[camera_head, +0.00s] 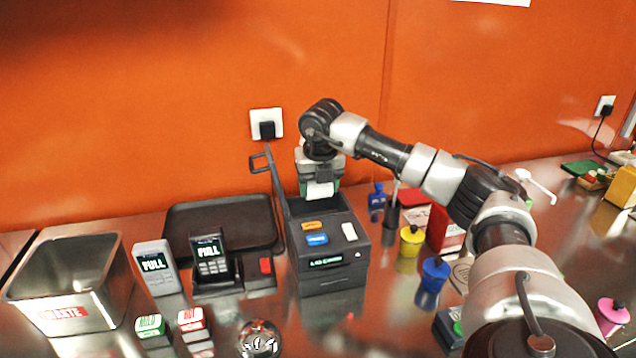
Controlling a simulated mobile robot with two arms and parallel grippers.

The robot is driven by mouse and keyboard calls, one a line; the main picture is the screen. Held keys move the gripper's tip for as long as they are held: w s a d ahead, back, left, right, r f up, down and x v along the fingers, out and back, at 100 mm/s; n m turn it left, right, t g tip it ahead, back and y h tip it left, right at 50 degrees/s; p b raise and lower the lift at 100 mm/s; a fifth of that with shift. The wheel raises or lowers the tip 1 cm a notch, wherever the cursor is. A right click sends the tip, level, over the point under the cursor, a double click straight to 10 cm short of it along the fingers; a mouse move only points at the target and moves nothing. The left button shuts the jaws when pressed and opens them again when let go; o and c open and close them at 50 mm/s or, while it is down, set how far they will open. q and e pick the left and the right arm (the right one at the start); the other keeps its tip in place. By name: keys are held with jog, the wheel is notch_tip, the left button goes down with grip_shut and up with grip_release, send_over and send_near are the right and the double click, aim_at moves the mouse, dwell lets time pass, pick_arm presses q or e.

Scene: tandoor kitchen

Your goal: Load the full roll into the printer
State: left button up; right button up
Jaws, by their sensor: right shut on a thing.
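The printer (333,276) is a dark grey box with orange, blue and white buttons on its top. Its lid (277,188) stands raised at the left, and the bay at the back is open. My right gripper (320,182) is shut on a white paper roll (320,191) and holds it over the open bay. The fingers partly hide the roll, and I cannot tell whether it touches the bay. My left gripper is out of view.
A steel waste bin (110,300) stands at the far left. Two handheld devices (155,266) (210,256) reading "FULL" and a dark tray (222,214) are left of the printer. A yellow pot (410,242), a blue pot (433,277) and a red box (443,232) stand to the right.

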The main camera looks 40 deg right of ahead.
jog(key=shift+f+b, duration=0.35)
jog(key=shift+f, duration=0.7)
notch_tip(320, 180, down, 3)
jog(key=shift+f+b, duration=0.2)
jog(key=shift+b, duration=1)
jog(key=shift+f+b, duration=0.6)
jog(key=shift+f, duration=0.6)
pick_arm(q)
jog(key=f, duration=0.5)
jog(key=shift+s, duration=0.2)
pick_arm(e)
jog(key=o, duration=1)
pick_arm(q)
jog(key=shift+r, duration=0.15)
pick_arm(e)
jog(key=shift+o, duration=0.2)
jog(key=shift+r, duration=0.15)
pick_arm(q)
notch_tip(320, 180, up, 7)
jog(key=p, duration=0.7)
pick_arm(e)
jog(key=shift+r, duration=4.4)
